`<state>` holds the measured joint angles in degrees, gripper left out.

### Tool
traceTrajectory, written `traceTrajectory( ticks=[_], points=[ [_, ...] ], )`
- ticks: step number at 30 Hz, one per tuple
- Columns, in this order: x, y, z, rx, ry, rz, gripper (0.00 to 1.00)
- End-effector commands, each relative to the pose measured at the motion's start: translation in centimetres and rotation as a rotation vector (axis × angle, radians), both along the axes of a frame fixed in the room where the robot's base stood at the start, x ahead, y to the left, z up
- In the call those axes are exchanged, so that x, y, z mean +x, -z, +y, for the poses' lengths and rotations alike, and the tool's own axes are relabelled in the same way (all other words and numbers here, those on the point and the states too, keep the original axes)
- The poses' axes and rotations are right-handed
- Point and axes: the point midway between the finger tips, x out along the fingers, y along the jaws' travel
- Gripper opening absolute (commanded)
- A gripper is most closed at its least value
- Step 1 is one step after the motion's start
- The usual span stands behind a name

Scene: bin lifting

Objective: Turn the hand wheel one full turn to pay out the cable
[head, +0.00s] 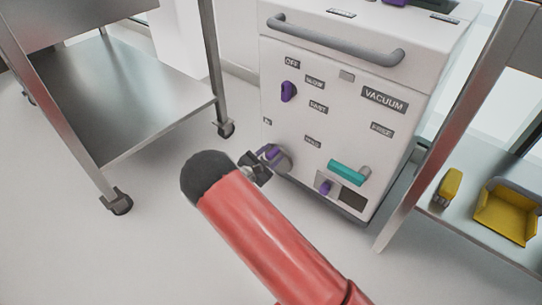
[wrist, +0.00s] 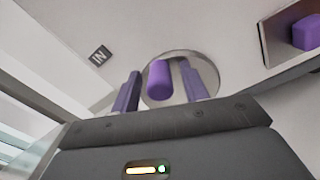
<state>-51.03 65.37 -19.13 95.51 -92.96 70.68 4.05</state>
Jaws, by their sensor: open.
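The hand wheel (head: 285,160) is a round grey disc low on the front of the white machine. In the wrist view the disc (wrist: 207,72) shows ahead with a purple handle (wrist: 159,80) standing out from it. My gripper (head: 266,158) is at the wheel in the head view, partly hiding it. In the wrist view its two purplish fingers are apart, one on each side of the handle. Gaps show between handle and fingers; how deep the handle sits between them is hard to tell.
The white machine (head: 340,100) has a grey bar handle (head: 335,42), a purple knob (head: 289,91) and a teal lever (head: 347,172). A metal trolley (head: 150,95) stands left. A shelf at right holds a yellow bin (head: 507,212). Floor at lower left is clear.

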Motion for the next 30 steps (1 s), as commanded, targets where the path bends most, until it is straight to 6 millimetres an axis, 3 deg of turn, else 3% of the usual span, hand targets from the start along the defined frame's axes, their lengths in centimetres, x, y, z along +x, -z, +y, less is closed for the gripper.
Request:
traceTrajectory(
  ticks=[7,17,30],
  points=[
    [0.07,0.0,-0.06,0.0,0.0,0.0,0.43],
    [0.04,0.02,-0.06,0.0,0.001,0.002,0.0],
    [0.34,0.0,0.35,-0.079,0.0,0.063,0.0]
  ],
)
